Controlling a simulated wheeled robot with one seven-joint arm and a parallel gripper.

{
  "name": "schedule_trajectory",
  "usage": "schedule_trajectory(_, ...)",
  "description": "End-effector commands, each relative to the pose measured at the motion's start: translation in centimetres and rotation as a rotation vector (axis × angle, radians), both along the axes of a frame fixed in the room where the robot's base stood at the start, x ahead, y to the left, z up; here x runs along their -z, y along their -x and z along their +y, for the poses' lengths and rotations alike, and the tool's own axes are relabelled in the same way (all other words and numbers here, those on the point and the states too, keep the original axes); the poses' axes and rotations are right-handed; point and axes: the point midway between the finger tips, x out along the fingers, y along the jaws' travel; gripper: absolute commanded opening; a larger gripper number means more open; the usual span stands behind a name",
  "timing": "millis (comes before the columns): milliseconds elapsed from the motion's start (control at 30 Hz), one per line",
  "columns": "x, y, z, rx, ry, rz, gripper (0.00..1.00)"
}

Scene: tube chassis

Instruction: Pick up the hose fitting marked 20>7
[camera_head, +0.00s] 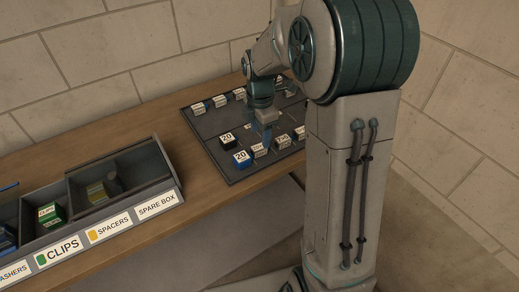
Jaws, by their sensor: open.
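Several small hose fittings with white labels stand on a dark board (238,175) on the wooden table. A black fitting (227,142) and a blue fitting (243,160) at the board's left side both read 20 on the top face. Pale fittings (260,151) and (282,142) stand along the front row, their marks too small to read. No mark 20>7 can be made out in full. My gripper (267,140) points down over the board, close to the front row, with its jaws open. Whether it touches a fitting cannot be told. My arm hides part of the board.
Bare wood (200,195) lies between bin and board. A block wall stands behind.

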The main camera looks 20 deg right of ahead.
Motion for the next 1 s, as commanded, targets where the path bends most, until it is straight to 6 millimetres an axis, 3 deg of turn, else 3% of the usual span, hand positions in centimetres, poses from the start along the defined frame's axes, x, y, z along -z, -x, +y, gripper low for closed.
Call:
schedule_trajectory(333, 4.6, -0.2, 0.1, 0.0, 0.0, 0.004, 0.53)
schedule_trajectory(633, 5.1, -0.3, 0.1, 0.0, 0.0, 0.0, 0.53)
schedule_trajectory(667, 5.1, -0.3, 0.1, 0.0, 0.0, 0.001, 0.47)
schedule_trajectory(800, 5.1, -0.3, 0.1, 0.0, 0.0, 0.001, 0.08)
schedule_trajectory(833, 5.1, -0.3, 0.1, 0.0, 0.0, 0.001, 0.04)
schedule_trajectory(1000, 5.1, -0.3, 0.1, 0.0, 0.0, 0.0, 0.03)
